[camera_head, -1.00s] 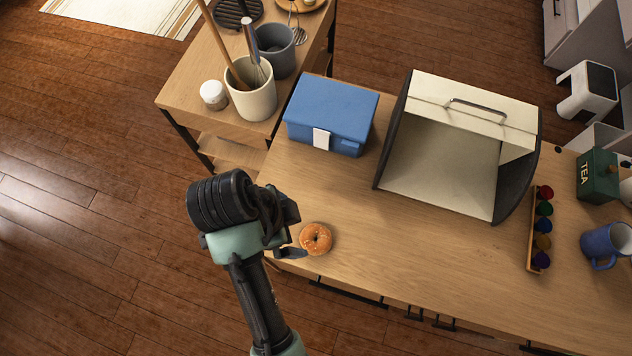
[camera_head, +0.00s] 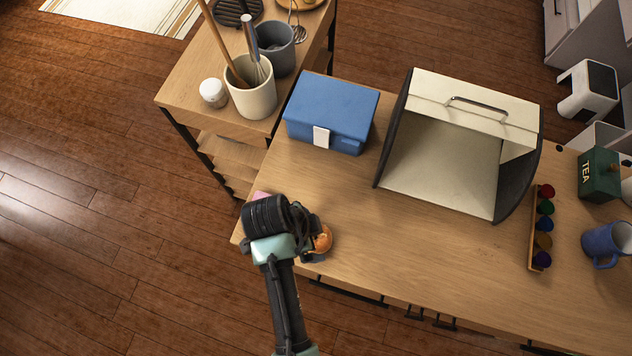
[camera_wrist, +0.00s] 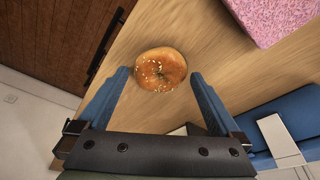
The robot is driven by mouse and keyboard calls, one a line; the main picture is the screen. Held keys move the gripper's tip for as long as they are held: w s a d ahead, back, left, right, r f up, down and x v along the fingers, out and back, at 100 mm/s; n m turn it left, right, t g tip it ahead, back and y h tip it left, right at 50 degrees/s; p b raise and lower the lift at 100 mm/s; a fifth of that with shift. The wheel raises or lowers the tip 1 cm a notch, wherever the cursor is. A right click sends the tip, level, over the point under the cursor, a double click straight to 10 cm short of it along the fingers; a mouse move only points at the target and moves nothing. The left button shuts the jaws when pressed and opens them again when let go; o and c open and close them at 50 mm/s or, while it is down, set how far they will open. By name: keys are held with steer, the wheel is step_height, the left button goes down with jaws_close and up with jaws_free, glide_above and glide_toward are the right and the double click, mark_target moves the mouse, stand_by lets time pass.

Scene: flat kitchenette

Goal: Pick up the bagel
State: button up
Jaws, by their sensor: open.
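I cannot tell how high the fingers are above the counter.
A pink speckled block (camera_wrist: 273,15) lies near the bagel, mostly hidden behind my arm in the head view. A blue box (camera_head: 331,108) and an open bread bin (camera_head: 440,165) stand farther back. The counter's front edge is close to the bagel. Bare wood lies to its right.

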steer(key=shift+d+f, duration=0.15)
steer(key=shift+f, duration=0.5)
steer(key=c, duration=0.4)
steer(key=shift+c, duration=0.2)
